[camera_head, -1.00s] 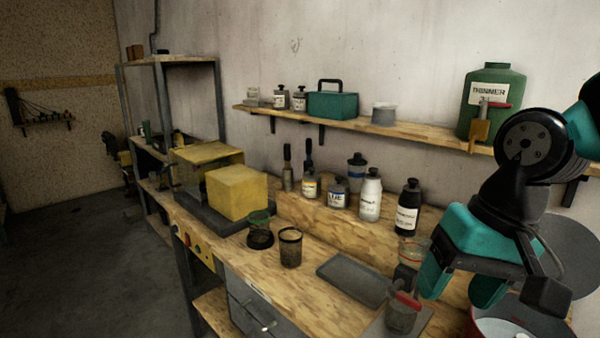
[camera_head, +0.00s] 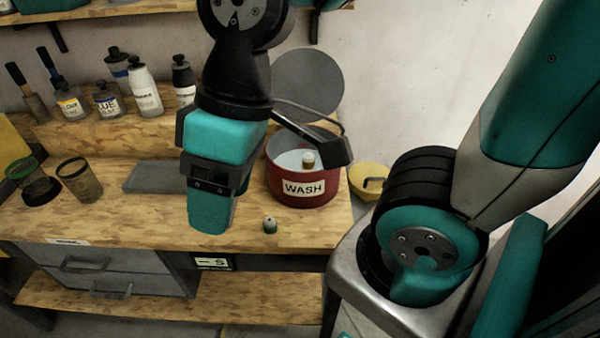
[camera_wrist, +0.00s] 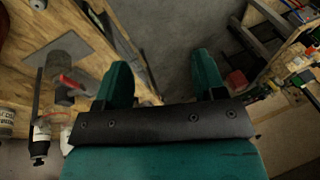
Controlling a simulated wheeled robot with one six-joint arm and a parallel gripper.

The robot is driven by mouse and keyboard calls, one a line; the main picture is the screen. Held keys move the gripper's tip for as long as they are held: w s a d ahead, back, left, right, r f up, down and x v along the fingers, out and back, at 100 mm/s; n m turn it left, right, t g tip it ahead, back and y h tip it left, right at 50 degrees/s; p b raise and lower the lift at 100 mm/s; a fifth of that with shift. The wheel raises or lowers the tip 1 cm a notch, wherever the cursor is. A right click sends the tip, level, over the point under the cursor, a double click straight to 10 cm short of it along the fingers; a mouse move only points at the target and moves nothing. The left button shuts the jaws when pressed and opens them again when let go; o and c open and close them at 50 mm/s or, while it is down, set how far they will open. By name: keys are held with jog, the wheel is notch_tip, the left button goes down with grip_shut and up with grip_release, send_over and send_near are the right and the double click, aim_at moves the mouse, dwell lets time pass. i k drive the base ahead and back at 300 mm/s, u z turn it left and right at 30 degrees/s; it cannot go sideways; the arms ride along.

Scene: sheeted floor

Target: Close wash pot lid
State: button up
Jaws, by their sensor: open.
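The wash pot (camera_head: 303,190) is red with a white WASH label and stands on the bench right of my gripper. Its lid (camera_head: 308,82) is a round grey disc, raised upright behind the pot, so the pot is open.
A yellow container (camera_head: 371,183) is to the pot's right. Several bottles (camera_head: 143,92) line the back left. A grey tray (camera_head: 155,177) lies left of my gripper.

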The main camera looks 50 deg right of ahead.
aim_at(309, 78)
jog(key=k, duration=0.5)
jog(key=u, duration=2.85)
jog(key=k, duration=0.85)
jog(key=z, duration=2.4)
jog(key=i, duration=0.5)
jog(key=z, duration=0.1)
